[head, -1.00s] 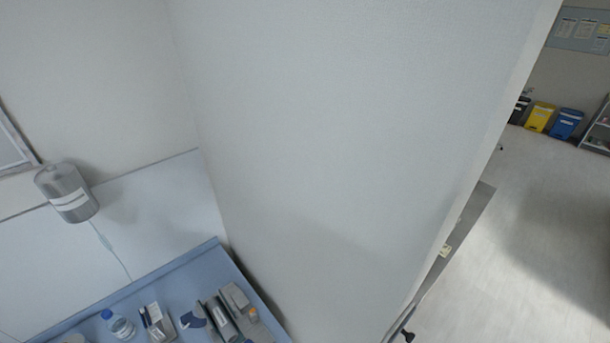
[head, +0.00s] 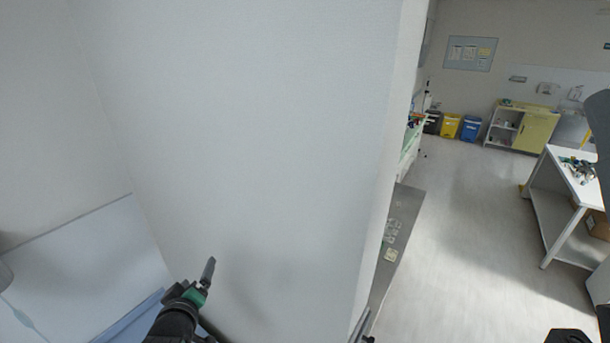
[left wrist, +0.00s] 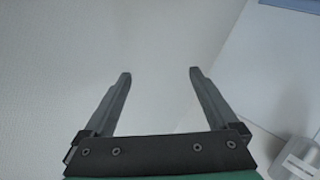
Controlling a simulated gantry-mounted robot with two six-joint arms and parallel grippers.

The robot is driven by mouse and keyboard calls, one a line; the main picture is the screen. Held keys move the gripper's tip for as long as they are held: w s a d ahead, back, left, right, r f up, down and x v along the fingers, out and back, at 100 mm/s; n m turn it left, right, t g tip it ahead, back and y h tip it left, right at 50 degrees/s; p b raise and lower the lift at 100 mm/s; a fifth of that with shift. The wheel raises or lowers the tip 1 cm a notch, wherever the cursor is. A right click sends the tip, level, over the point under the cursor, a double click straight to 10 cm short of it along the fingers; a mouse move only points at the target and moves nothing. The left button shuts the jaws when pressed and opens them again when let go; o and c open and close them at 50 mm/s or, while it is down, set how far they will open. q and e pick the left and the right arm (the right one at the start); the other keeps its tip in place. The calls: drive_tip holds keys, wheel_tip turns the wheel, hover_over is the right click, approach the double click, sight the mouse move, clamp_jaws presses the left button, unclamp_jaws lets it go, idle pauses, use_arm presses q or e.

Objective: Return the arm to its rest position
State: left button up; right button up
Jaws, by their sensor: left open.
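My left gripper (head: 210,272) shows at the bottom of the head view, black with a green band, raised in front of the pale wall panel (head: 250,130). In the left wrist view its two grey fingers (left wrist: 160,72) are spread wide apart. Nothing is between them, and only pale wall lies behind.
A blue surface edge (head: 130,318) lies beside my left arm. A grey canister (left wrist: 298,158) stands at lower right in the left wrist view. Beyond the panel are open floor (head: 470,230), a white table (head: 540,205), yellow (head: 450,126) and blue (head: 471,128) bins.

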use_arm(q)
drive_tip(key=s+d+r+m+t+h, duration=0.1)
drive_tip(key=s+d+r+t, duration=0.15)
drive_tip(key=r, duration=0.75)
drive_tip(key=s+d+r+m+t, duration=0.1)
drive_tip(key=s+d+r+t, duration=0.15)
drive_tip(key=r, duration=0.75)
drive_tip(key=s+d+r+m+t+h, duration=0.1)
drive_tip(key=s+d+r+t, duration=0.15)
drive_tip(key=r, duration=0.75)
drive_tip(key=s+d+r+m+t+h, duration=0.1)
drive_tip(key=s+r+m+t+h, duration=0.2)
drive_tip(key=s+r, duration=1)
drive_tip(key=s+m+t, duration=0.2)
drive_tip(key=m+t, duration=0.1)
drive_tip(key=m, duration=0.1)
drive_tip(key=shift+s+d+r+m, duration=0.2)
drive_tip(key=shift+s+d+m, duration=0.1)
drive_tip(key=shift+t, duration=0.25)
wheel_tip(320, 180, down, 37)
drive_tip(key=b, duration=3.7)
